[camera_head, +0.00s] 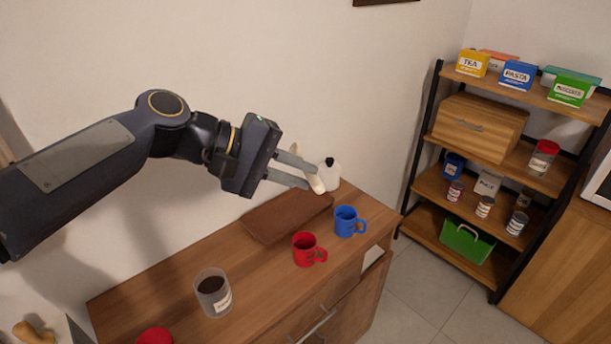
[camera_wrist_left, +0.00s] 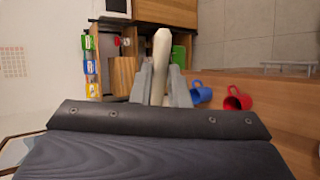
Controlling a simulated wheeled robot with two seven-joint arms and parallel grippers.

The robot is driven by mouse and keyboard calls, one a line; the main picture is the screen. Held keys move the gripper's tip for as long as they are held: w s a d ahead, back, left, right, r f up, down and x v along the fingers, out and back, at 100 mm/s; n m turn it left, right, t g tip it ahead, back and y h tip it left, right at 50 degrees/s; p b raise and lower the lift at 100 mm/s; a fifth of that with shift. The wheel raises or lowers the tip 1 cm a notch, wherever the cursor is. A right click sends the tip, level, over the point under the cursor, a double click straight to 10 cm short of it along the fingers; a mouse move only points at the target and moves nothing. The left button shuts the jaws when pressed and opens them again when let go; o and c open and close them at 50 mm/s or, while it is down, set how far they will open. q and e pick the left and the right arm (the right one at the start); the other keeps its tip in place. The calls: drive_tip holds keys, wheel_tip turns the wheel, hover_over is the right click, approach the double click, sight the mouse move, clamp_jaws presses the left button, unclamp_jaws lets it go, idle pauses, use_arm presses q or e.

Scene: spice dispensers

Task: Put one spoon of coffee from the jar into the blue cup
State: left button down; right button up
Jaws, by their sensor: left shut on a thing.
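My left gripper (camera_head: 308,174) is shut on a pale, long spoon, held in the air above the back right of the wooden counter. The spoon (camera_wrist_left: 161,50) shows between the fingers in the left wrist view; in the head view the fingers partly hide it, and I cannot tell whether its bowl holds anything. The open jar (camera_head: 213,293) stands at the counter's left front with dark coffee inside. The blue cup (camera_head: 346,222) stands upright near the right end, below and to the right of the gripper. It also shows in the left wrist view (camera_wrist_left: 200,94). My right gripper is not in view.
A red cup (camera_head: 305,250) stands left of the blue cup. A brown board (camera_head: 270,222) lies by the wall, and a white bottle (camera_head: 330,173) stands behind the gripper. A red lid (camera_head: 155,337) lies near the jar. A shelf (camera_head: 480,190) stands at right.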

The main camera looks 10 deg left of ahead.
use_arm(q)
drive_tip(key=shift+a+f+b, duration=0.3)
drive_tip(key=shift+a, duration=0.05)
drive_tip(key=shift+f, duration=0.1)
drive_tip(key=shift+a+f, duration=0.1)
drive_tip(key=shift+f, duration=0.15)
idle(0.5)
drive_tip(key=shift+f+b, duration=2.55)
drive_tip(key=shift+f, duration=0.15)
drive_tip(key=shift+f+b, duration=0.5)
drive_tip(key=shift+f, duration=0.15)
drive_tip(key=shift+r, duration=0.2)
idle(0.6)
